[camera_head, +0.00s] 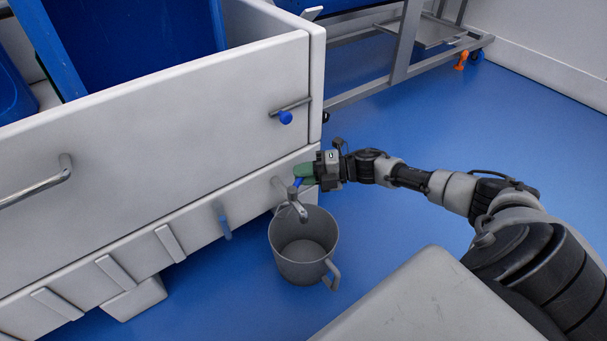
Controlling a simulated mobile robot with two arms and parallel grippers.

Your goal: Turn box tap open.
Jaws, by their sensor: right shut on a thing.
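The box tap (296,205) comes out low on the grey box (150,140), with a metal spout and a blue lever at its top. From this angle I cannot tell how far the lever is turned, and I see no water. My left gripper is not in view.
Blue tubs (140,40) are inside the box. A metal frame (400,50) stands behind. The blue floor (510,130) at the right is clear.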

